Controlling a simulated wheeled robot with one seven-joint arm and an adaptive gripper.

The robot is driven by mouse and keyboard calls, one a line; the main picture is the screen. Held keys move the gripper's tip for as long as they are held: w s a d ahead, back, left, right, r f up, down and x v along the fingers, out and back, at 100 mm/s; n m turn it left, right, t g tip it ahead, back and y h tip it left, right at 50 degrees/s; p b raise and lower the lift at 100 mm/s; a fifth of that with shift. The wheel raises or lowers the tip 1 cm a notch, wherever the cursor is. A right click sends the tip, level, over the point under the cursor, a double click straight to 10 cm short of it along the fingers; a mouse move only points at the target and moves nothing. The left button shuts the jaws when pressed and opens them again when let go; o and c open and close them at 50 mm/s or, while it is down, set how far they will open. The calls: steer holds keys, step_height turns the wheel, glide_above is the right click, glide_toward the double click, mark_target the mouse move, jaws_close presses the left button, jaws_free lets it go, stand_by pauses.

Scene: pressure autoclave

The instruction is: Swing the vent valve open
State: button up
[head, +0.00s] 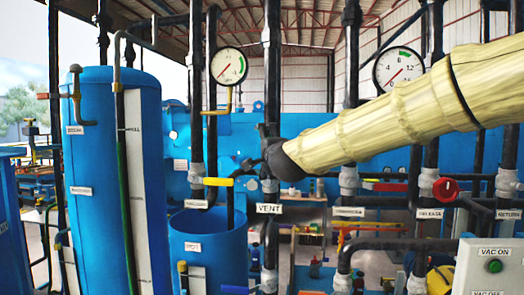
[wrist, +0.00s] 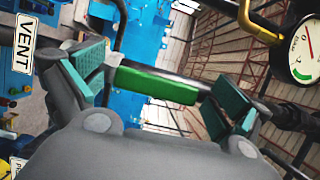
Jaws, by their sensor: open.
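The vent valve's green handle (wrist: 156,85) lies between the open fingers of my gripper (wrist: 160,78) in the wrist view, with a gap to the right finger. Whether the left finger touches it, I cannot tell. The handle runs almost along the line from one finger to the other. A white VENT label (wrist: 23,43) is at the left of the wrist view. In the head view, my gripper (head: 268,150) is at the dark pipe above the VENT label (head: 269,208). The sleeved arm and gripper hide the valve handle there.
Dark vertical pipes flank the gripper, one with a yellow valve handle (head: 218,182). A red valve wheel (head: 446,189) is on the right. Gauges (head: 228,66) (head: 398,69) hang above. A tall blue tank (head: 95,150) stands left, an open blue tank (head: 207,240) below, and a control panel (head: 490,265) lower right.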

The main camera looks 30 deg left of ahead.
steer(key=v, duration=1)
steer(key=shift+d, duration=0.15)
